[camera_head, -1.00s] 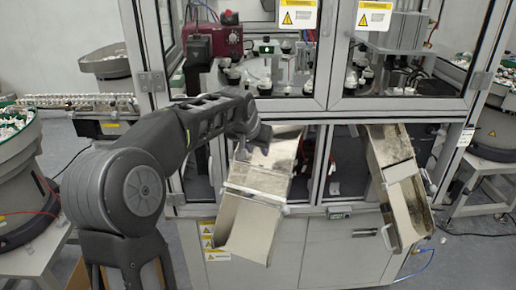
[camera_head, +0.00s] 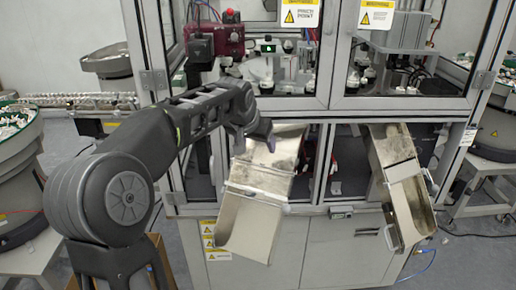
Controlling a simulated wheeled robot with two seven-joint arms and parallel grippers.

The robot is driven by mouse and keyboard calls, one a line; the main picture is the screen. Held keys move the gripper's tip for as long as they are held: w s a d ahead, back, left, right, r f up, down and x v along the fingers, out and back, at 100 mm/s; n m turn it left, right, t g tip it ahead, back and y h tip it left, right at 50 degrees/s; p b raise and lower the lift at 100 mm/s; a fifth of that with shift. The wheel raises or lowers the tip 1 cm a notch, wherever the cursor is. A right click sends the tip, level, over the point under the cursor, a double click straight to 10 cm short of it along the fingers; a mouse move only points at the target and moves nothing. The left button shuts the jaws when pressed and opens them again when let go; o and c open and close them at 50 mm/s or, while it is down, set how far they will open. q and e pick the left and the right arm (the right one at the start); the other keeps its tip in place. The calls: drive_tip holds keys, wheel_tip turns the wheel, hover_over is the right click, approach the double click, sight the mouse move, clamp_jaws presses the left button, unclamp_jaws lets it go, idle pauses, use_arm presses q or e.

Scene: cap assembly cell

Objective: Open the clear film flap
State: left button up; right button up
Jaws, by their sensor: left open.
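My left gripper (camera_head: 264,137) is open and empty. It hangs beside the upper end of the left metal chute (camera_head: 249,228), in front of the opening under the machine's glass doors. My dark arm reaches to it from the left. The chute slopes down toward me, with an upper section (camera_head: 262,178) and a wider lower tray. I cannot pick out the clear film flap for certain; it may be at the chute's upper part, but clear film is hard to tell from metal here. I cannot tell whether the fingertips touch the chute. My right gripper is not in view.
A second metal chute (camera_head: 407,205) slopes down at the right. Glass doors (camera_head: 405,60) in metal frames stand above both chutes. A bowl feeder (camera_head: 18,150) is at the left edge. The grey cabinet (camera_head: 330,250) is below. Open floor lies at the lower right.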

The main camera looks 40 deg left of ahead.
use_arm(q)
drive_tip(key=v, duration=0.5)
drive_tip(key=shift+b, duration=0.3)
drive_tip(key=shift+f, duration=0.1)
